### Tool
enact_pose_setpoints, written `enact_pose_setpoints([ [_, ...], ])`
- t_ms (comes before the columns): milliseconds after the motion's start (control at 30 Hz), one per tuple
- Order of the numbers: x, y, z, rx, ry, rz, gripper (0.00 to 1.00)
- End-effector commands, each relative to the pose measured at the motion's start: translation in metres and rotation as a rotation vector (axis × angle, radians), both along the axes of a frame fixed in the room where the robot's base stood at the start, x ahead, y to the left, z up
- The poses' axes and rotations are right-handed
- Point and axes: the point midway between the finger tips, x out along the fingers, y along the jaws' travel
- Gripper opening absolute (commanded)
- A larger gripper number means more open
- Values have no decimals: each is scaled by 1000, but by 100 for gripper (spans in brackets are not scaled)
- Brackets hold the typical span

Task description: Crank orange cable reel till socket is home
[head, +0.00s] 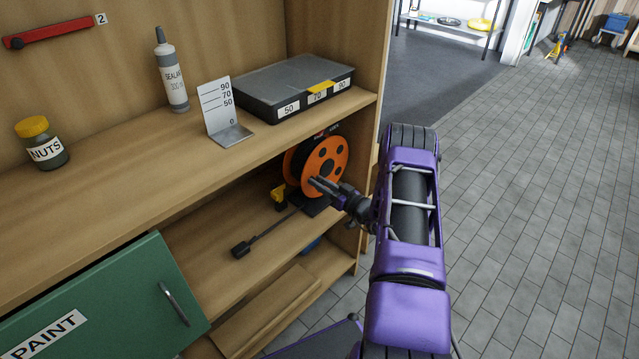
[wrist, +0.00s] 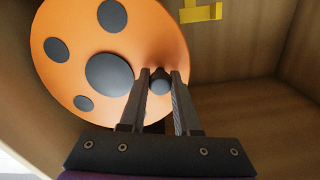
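The orange cable reel (head: 327,158) stands on the shelf under the bench top, with dark round holes in its face; it fills the upper left of the wrist view (wrist: 75,25). My gripper (head: 318,184) is at the reel's lower front. In the wrist view my fingers (wrist: 162,74) are on both sides of a small dark crank knob (wrist: 160,84) near the reel's rim, apparently touching it. A dark cable (head: 272,232) runs along the shelf to a black block-like socket (head: 240,250), which lies at the shelf's front left. A yellow piece (head: 279,194) stands beside the reel.
The bench top above the reel holds a grey case (head: 295,85), an angled gauge (head: 222,115), a sealant bottle (head: 171,75) and a nuts jar (head: 42,145). A green PAINT door (head: 110,300) is at lower left. A wooden side wall closes the shelf's right.

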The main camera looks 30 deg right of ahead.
Motion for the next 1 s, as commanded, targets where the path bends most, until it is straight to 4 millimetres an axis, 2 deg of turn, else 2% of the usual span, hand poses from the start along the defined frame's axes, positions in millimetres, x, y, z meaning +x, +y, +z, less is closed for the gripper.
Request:
enact_pose_setpoints([
  [33, 0, 0, 0, 0, 0, -1, 42],
  [100, 0, 0, 0, 1, 1, -1, 54],
  [133, 0, 0, 0, 1, 1, -1, 57],
  [433, -1, -1, 0, 0, 0, -1, 57],
  [567, -11, -5, 0, 0, 2, -2, 57],
  [667, -28, -11, 1, 3, 2, -4, 57],
  [1000, -107, -40, 0, 2, 3, -5, 57],
])
